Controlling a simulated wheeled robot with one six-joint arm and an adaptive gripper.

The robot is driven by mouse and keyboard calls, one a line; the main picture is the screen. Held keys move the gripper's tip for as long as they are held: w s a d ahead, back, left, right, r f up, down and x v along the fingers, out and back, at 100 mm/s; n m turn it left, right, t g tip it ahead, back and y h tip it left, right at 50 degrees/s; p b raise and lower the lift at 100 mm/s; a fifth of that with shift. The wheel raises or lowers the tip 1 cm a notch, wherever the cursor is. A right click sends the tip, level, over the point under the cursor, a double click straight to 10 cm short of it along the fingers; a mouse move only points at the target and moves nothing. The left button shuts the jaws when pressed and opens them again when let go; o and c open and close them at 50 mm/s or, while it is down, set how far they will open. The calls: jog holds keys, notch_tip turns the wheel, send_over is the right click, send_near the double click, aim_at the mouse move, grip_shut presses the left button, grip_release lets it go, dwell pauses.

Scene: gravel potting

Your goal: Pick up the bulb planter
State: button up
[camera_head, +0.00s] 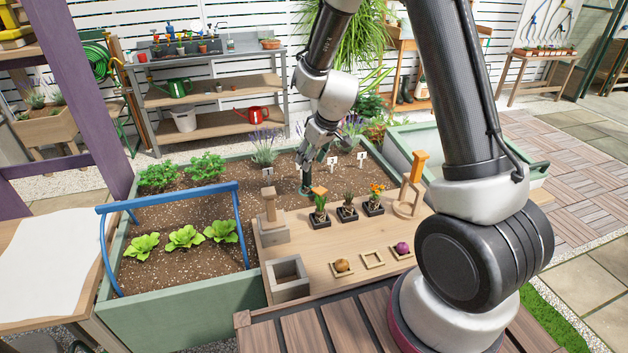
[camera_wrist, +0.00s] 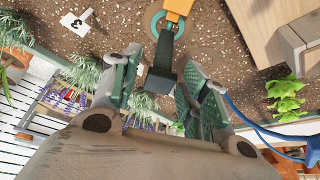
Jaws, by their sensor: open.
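I take the bulb planter (camera_head: 305,181) to be the upright tool standing in the soil bed, with a dark shaft and an orange part. In the wrist view the tool (camera_wrist: 160,82) shows a dark block between my fingers, with the orange part at the top edge and a teal ring (camera_wrist: 156,24) around its foot on the soil. My gripper (camera_head: 314,153) is directly above it, pointing down and open. In the wrist view my gripper (camera_wrist: 162,88) has one finger on each side of the dark block; I cannot tell whether they touch it. The tool's lower end is partly hidden.
A wooden board (camera_head: 335,245) in front holds potted plants (camera_head: 346,210), bulbs, and a stand (camera_head: 408,200) with an orange handle. A wooden post (camera_head: 269,205) stands at its left. A blue hoop (camera_head: 170,197) arches over the lettuces. White number markers (camera_head: 333,161) and lavender stand behind my gripper.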

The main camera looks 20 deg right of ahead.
aim_at(304, 174)
jog(key=x, duration=0.8)
jog(key=shift+a+f, duration=0.1)
jog(key=shift+f, duration=0.05)
grip_shut()
